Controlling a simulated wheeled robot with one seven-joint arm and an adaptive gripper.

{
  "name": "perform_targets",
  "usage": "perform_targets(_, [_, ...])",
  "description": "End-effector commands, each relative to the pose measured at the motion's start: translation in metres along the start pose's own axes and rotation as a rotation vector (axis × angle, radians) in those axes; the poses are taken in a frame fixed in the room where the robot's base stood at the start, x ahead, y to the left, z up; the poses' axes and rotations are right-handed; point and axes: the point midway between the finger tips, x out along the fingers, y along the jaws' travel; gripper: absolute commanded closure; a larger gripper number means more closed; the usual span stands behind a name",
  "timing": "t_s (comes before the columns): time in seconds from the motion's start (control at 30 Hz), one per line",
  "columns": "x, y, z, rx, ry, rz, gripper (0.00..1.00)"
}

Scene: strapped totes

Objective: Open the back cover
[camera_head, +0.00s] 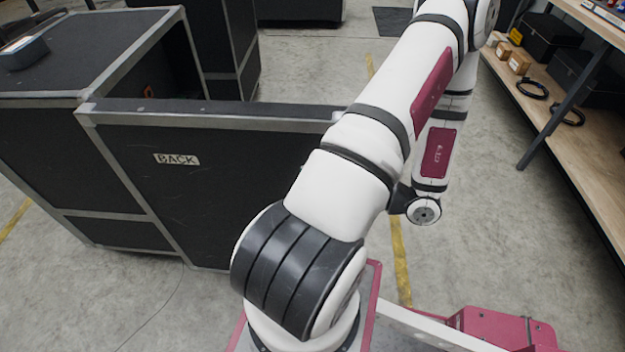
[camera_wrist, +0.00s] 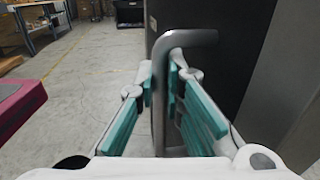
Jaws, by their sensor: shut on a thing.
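The back cover (camera_head: 210,180) is a dark panel with a grey metal frame and a white "BACK" label (camera_head: 177,159). In the head view it stands swung out from the large dark case (camera_head: 45,140), with a dark opening showing behind it. In the wrist view my gripper (camera_wrist: 164,88) has its teal-padded fingers on either side of a grey bar handle (camera_wrist: 190,38) and is shut on it. The handle is beside a dark panel (camera_wrist: 240,50) at the right. My gripper is hidden in the head view behind my arm and the cover.
A wooden shelf (camera_head: 590,150) with black cases and small boxes runs along the right. Another dark case (camera_head: 222,50) stands behind the opening. Grey floor (camera_head: 310,70) is clear beyond the cover.

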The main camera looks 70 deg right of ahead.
Motion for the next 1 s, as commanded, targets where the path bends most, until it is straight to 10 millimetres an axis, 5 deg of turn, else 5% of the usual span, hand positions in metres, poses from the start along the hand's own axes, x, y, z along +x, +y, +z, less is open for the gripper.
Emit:
perform_targets(0.37, [0.0, 0.0, 0.0, 0.0, 0.001, 0.001, 1.0])
perform_targets(0.5, [0.001, 0.0, 0.0, 0.0, 0.001, 0.001, 0.7])
perform_targets(0.83, [-0.002, 0.0, 0.0, 0.0, 0.0, 0.0, 0.7])
perform_targets(1.0, [-0.02, -0.001, -0.001, -0.002, 0.001, -0.002, 0.7])
